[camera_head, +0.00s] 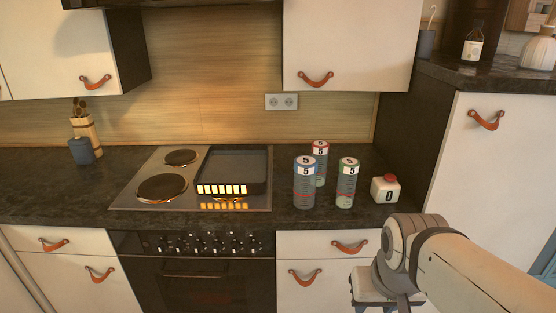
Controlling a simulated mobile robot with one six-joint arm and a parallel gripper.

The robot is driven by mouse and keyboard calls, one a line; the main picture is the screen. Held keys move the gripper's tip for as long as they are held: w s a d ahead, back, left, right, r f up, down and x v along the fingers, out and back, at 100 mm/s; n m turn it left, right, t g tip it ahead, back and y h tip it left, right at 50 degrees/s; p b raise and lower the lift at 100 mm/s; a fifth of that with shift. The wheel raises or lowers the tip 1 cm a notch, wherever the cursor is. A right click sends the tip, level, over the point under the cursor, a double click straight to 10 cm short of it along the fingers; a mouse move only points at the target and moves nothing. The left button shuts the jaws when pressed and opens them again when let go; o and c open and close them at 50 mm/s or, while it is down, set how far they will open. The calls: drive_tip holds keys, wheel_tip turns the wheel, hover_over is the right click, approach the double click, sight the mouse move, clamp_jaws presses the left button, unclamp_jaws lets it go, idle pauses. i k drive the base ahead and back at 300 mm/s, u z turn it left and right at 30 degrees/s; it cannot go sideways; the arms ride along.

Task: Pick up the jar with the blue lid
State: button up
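The jar with the blue lid (305,184) stands upright on the dark countertop, just right of the stove. It is clear and tall, with a blue band and a "5" label at its top. A similar red-topped jar (320,165) stands close behind it to the right, partly hidden. A green-topped jar (347,184) stands to its right. My arm reaches in from the lower right. My gripper (372,298) is low at the bottom edge, in front of the drawers and below the counter top, away from the jars. Its fingers are not clear enough to judge.
A tall cabinet (490,180) borders the right. Counter in front of the jars is clear.

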sight(305, 167)
drive_tip(key=u, duration=0.3)
drive_tip(key=i, duration=0.9)
drive_tip(key=u, duration=0.25)
drive_tip(key=k, duration=0.9)
drive_tip(key=u, duration=0.15)
drive_tip(key=i, duration=0.95)
drive_tip(key=z, duration=0.05)
